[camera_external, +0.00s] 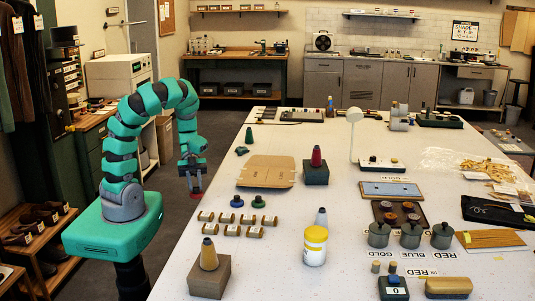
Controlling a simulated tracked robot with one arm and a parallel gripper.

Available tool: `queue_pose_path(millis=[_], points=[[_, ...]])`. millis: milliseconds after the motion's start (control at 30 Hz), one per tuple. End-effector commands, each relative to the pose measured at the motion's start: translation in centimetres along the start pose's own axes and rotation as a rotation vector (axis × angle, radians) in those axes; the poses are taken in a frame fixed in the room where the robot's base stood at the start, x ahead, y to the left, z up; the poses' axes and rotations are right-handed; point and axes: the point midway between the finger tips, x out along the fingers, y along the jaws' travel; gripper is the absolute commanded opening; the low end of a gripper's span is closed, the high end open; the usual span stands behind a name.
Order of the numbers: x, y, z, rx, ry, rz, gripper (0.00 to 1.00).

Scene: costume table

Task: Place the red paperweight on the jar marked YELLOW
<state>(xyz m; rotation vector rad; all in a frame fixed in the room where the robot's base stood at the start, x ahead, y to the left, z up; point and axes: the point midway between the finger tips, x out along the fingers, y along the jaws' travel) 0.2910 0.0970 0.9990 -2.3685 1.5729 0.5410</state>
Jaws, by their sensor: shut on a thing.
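My gripper (194,185) hangs in the air just off the left edge of the long white table. It is shut on the red paperweight (197,191), a small red piece low between the fingers and mostly hidden by them. Grey lidded jars stand at the right: a left one (379,235), a middle one (411,236) and a right one (442,236), well away from my gripper. Label cards lie in front of them; RED is readable on a card (367,257). I cannot make out which jar is marked YELLOW.
A cone on a block (208,267), a dark red cone on a block (316,169) and a white-and-yellow tub (315,246) stand between my gripper and the jars.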

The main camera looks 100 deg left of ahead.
Motion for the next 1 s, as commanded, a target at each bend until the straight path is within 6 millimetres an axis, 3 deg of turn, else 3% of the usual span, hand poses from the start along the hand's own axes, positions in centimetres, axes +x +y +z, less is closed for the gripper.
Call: queue_pose_path(millis=[200, 400, 700, 1000], points=[[1.8, -9.5, -2.5, -0.04, 0.003, -0.096, 0.0], [4.2, -16.2, -5.8, -0.1, 0.003, -0.215, 0.0], [7.7, -22.7, -10.9, -0.185, 0.004, -0.388, 0.0], [10.8, -26.5, -15.8, -0.267, 0.005, -0.552, 0.0]])
